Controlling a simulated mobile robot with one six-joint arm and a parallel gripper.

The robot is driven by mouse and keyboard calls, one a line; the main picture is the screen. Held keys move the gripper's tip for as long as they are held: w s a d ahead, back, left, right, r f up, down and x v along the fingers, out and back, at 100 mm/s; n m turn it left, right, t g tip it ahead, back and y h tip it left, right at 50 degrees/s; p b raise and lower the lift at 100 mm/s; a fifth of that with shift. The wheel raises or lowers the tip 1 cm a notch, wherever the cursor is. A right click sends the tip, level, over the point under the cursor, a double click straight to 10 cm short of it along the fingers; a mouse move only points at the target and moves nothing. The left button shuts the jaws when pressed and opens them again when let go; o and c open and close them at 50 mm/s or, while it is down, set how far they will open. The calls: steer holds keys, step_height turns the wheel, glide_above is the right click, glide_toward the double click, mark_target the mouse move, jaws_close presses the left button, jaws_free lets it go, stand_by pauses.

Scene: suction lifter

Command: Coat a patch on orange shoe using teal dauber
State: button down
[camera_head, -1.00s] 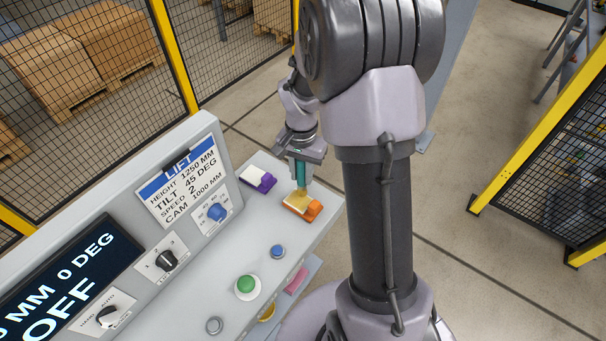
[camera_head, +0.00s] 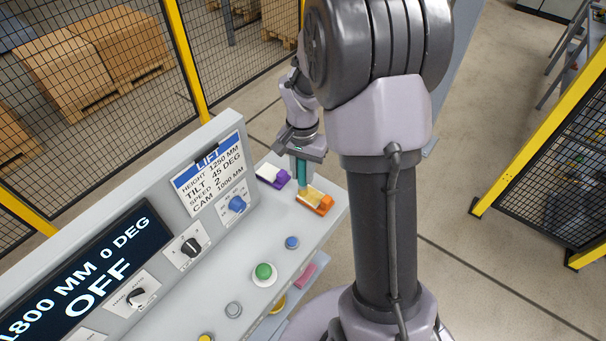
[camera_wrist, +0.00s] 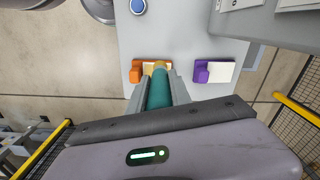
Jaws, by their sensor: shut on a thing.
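My gripper (camera_head: 303,166) is shut on the teal dauber (camera_wrist: 160,90), which shows between the two fingers in the wrist view. The dauber (camera_head: 302,174) points down, its tan tip (camera_wrist: 158,65) at the pad of the orange shoe (camera_head: 325,206). The tip seems to touch the pad, but I cannot be sure. The shoe has an orange block at one end and a pad that looks yellow-tan in the head view. In the wrist view the orange block (camera_wrist: 136,71) is left of the dauber, and the dauber hides part of the pad.
A purple shoe (camera_head: 281,183) with a white pad lies beside it on the grey console (camera_head: 262,225). The console carries a green button (camera_head: 264,272), a blue button (camera_head: 292,242), knobs and a display reading OFF. Yellow-framed mesh fences stand around.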

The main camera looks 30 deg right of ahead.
mark_target(302, 163)
steer(key=shift+r+p, duration=1.2)
steer(key=shift+r, duration=0.65)
